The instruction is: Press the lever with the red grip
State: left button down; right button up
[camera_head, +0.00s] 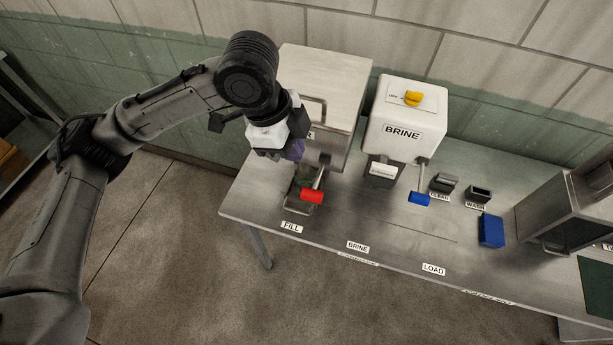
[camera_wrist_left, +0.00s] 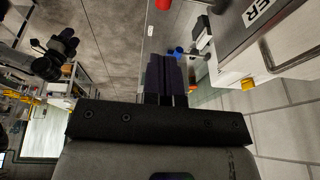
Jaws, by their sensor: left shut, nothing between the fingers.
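The lever with the red grip (camera_head: 312,196) stands at the front of a metal box on the steel table, above the FILL label (camera_head: 292,227). Its shaft runs back from the grip toward the box. My left gripper (camera_head: 294,150) is shut and empty, above and behind the red grip, to its left, and apart from it. In the left wrist view the closed fingers (camera_wrist_left: 166,75) show in the middle, and the red grip (camera_wrist_left: 163,4) is cut by the top edge. My right gripper is not in view.
The metal box (camera_head: 325,75) stands close beside my gripper. A white BRINE box (camera_head: 405,115) with a yellow knob (camera_head: 412,98) and a blue-grip lever (camera_head: 419,198) stand to the right. A blue block (camera_head: 491,231) lies farther right. The table's front strip is clear.

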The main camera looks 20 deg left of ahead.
pick_arm(q)
jog(key=p, duration=0.1)
send_near(314, 194)
jog(key=x, duration=0.5)
jog(key=shift+d+f, duration=0.15)
jog(key=shift+d, duration=0.05)
jog(key=shift+w+f, duration=0.1)
jog(key=shift+f, duration=0.6)
jog(key=shift+f, duration=0.1)
